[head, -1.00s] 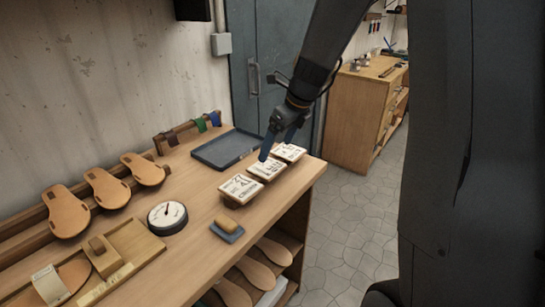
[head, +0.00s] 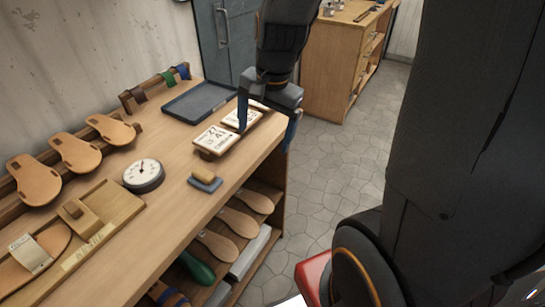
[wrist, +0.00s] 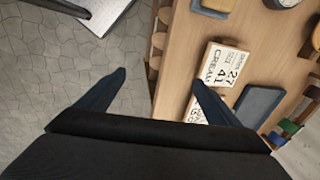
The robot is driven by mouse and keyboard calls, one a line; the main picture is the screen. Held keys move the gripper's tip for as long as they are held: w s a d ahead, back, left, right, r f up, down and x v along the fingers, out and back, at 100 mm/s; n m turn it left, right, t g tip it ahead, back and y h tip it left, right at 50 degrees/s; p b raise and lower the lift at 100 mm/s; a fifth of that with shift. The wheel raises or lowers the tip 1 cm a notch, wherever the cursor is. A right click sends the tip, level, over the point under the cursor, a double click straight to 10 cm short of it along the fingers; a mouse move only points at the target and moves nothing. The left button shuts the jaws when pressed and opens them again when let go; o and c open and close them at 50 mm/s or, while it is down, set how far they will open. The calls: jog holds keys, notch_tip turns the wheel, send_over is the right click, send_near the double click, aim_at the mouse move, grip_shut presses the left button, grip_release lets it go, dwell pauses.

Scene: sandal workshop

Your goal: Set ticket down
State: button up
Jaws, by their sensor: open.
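Ticket cards on wooden blocks stand in a short row near the bench's right end. The nearest ticket (head: 215,139) is fully visible and faces up. A second ticket (head: 241,118) lies behind it, partly covered by a finger. A third farther back is mostly hidden by my gripper (head: 267,122). My gripper is open and empty, its fingers apart, with one over the tickets and one past the bench's front edge. In the wrist view one ticket (wrist: 222,65) lies beside the right finger, and another (wrist: 196,110) is partly hidden behind that finger.
A dark shallow tray (head: 198,118) lies behind the tickets. A round dial gauge (head: 143,174) and a small sponge-like block (head: 204,180) stand to the left. Sandal soles (head: 75,152) lean on a rack. Open floor lies right of the bench (head: 150,212).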

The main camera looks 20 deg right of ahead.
jog(key=s+f+n, duration=0.3)
jog(key=s+n, duration=0.4)
jog(key=n, duration=0.3)
jog(key=shift+a+h, duration=0.4)
jog(key=shift+f+g+b, duration=0.3)
jog(key=shift+f+b, duration=0.1)
jog(key=shift+f, duration=0.05)
